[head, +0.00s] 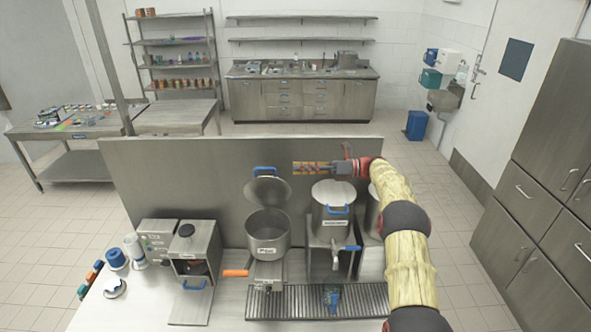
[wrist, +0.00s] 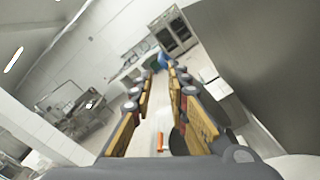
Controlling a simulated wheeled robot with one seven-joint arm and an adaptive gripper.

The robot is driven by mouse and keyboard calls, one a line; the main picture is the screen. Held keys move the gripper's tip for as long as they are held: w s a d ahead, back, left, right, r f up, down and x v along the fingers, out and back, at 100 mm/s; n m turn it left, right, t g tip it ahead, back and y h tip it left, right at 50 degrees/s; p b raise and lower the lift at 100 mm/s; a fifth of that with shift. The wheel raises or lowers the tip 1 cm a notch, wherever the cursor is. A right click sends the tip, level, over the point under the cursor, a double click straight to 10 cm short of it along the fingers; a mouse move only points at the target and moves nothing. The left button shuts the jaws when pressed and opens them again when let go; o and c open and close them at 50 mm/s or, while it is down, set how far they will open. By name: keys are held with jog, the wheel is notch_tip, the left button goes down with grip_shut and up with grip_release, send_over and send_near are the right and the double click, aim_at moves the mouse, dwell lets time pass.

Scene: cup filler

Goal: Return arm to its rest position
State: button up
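My arm (head: 407,255) rises at the right of the head view and bends left at its top. My gripper (head: 298,167) points left, in the air above the counter and in front of the metal back panel. In the wrist view its two yellow-and-grey fingers (wrist: 160,85) stand apart with nothing held between them. Below it is a steel pot (head: 268,235) with a raised lid (head: 268,190). A lidded steel container with a blue handle (head: 334,208) stands to the pot's right. A blue cup (head: 332,297) is on the ribbed drip tray (head: 290,302).
The metal back panel (head: 190,172) stands behind the equipment. A steel box machine (head: 193,262) is at the left, with an orange handle (head: 235,273) beside it. The air above the panel is clear.

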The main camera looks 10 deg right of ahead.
jog(key=s+a+f+n+h+b, duration=0.1)
jog(key=s+a+n+h+b, duration=0.3)
jog(key=s, duration=0.4)
jog(key=s+a+f+n+g+h+b, duration=0.1)
jog(key=s+a+n+h+b, duration=0.2)
jog(key=s+b, duration=0.45)
jog(key=s+a+f+n+h+b, duration=0.25)
jog(key=s+n+b, duration=0.25)
jog(key=s, duration=0.4)
jog(key=s+d+f+n+t+h+b, duration=0.1)
jog(key=s+f+n+b, duration=0.4)
jog(key=s, duration=0.5)
jog(key=s+d+f+n+t+h+b, duration=0.1)
jog(key=s+d+f+n+h+b, duration=0.3)
jog(key=s+f, duration=0.5)
jog(key=s+d+f+n+t+h+b, duration=0.1)
jog(key=s+f+n+b, duration=0.4)
jog(key=s, duration=0.7)
notch_tip(320, 180, down, 2)
jog(key=shift+d+f+n+h+b, duration=0.3)
jog(key=shift+d+n+h, duration=0.2)
jog(key=shift+d+h, duration=0.5)
